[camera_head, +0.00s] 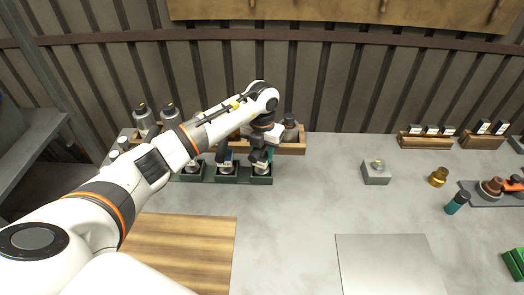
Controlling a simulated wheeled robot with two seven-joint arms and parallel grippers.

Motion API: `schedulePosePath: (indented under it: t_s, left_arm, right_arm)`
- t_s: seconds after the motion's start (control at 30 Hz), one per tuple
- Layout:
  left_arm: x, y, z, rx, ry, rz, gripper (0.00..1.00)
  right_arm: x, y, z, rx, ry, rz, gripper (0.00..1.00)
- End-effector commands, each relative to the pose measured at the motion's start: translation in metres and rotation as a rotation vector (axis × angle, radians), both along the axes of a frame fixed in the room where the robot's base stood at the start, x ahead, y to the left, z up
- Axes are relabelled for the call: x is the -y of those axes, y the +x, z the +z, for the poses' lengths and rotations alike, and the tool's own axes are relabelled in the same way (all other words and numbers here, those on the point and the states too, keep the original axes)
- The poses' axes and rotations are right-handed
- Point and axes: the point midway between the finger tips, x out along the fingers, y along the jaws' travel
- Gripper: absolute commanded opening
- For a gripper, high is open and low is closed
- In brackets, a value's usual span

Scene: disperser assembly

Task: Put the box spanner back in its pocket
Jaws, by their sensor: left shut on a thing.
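My left gripper (262,156) is at the right end of a low dark green tray (227,180) near the back of the bench. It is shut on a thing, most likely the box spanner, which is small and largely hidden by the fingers. The tray has several pockets in a row with silver-grey round parts in them; my left arm covers part of it. I cannot tell whether the held thing touches the tray's right-hand pocket or is just above it. My right gripper is not in view.
A wooden rack (291,147) stands close behind my left gripper, with grey bottles (145,118) at its left. A wooden board (190,250) lies in front. A grey block (376,173), a brass part (438,176) and a teal cylinder (457,202) stand right. The middle bench is clear.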

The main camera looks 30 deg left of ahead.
Motion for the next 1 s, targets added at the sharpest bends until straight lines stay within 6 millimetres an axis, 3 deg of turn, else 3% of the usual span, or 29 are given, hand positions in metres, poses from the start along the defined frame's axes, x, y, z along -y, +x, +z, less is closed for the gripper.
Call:
schedulePosePath:
  t_s: [0.03, 0.17, 0.57, 1.0]
  left_arm:
    - [0.000, 0.000, -0.002, 0.000, 0.001, 0.000, 0.41]
    - [0.000, 0.000, -0.001, -0.001, 0.001, 0.000, 0.61]
    - [0.000, 0.001, 0.007, 0.002, 0.000, 0.000, 0.61]
    - [-0.001, 0.001, 0.094, 0.004, 0.001, 0.001, 0.61]
  right_arm:
    - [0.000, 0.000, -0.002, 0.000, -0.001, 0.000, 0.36]
    - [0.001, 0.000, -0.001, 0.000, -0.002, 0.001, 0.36]
    - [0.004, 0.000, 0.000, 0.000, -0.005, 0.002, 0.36]
    - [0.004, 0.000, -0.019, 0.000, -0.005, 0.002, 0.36]
